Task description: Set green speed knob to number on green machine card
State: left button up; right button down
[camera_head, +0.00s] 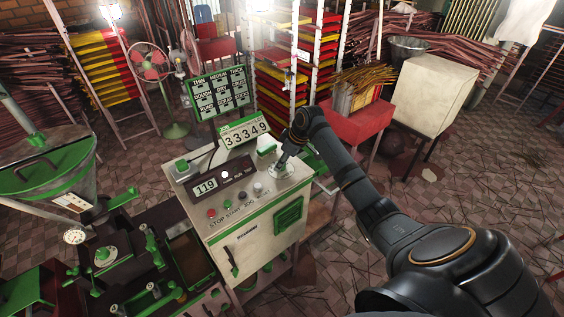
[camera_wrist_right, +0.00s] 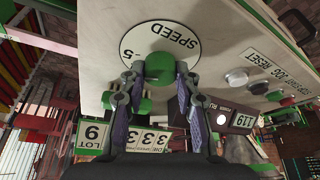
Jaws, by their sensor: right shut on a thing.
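The green speed knob (camera_wrist_right: 160,66) sits on a white round dial (camera_wrist_right: 158,38) marked SPEED, with a 5 near its edge, in the right wrist view. My right gripper (camera_wrist_right: 159,80) is shut on the knob, a finger on either side. In the head view my right gripper (camera_head: 285,160) reaches down to the dial (camera_head: 280,171) on the white and green machine (camera_head: 253,216) and hides the knob. A green chart (camera_head: 216,93) headed THIN, MEDIUM, THICK stands behind the machine; its small figures are unreadable. My left gripper is not in view.
A display (camera_head: 206,187) reads 119 beside several buttons. A LOT 9 card (camera_wrist_right: 92,136) shows in the wrist view. A red table (camera_head: 352,123) holding incense stands behind my right arm.

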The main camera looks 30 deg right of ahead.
jog(key=shift+r, duration=0.1)
jog(key=n+y, duration=0.1)
jog(key=n, duration=0.2)
jog(key=shift+w+d+g, duration=0.1)
jog(key=shift+g, duration=0.3)
jog(key=n+b, duration=0.1)
jog(key=n, duration=0.1)
jog(key=shift+w+n+g+y+b, duration=0.1)
jog(key=shift+n+g+y+b, duration=0.2)
jog(key=shift+n+y, duration=0.1)
jog(key=n+b, duration=0.1)
jog(key=n, duration=0.1)
jog(key=n+g+b, duration=0.1)
jog(key=n, duration=0.1)
jog(key=shift+w+g+y+b, duration=0.1)
jog(key=shift+g+y+b, duration=0.2)
jog(key=shift+b, duration=0.1)
jog(key=shift+d+r+n+g+b, duration=0.1)
jog(key=shift+n+g+b, duration=0.7)
jog(key=shift+n, duration=0.8)
jog(key=shift+b, duration=0.3)
jog(key=shift+r+n, duration=0.15)
jog(key=shift+n, duration=0.15)
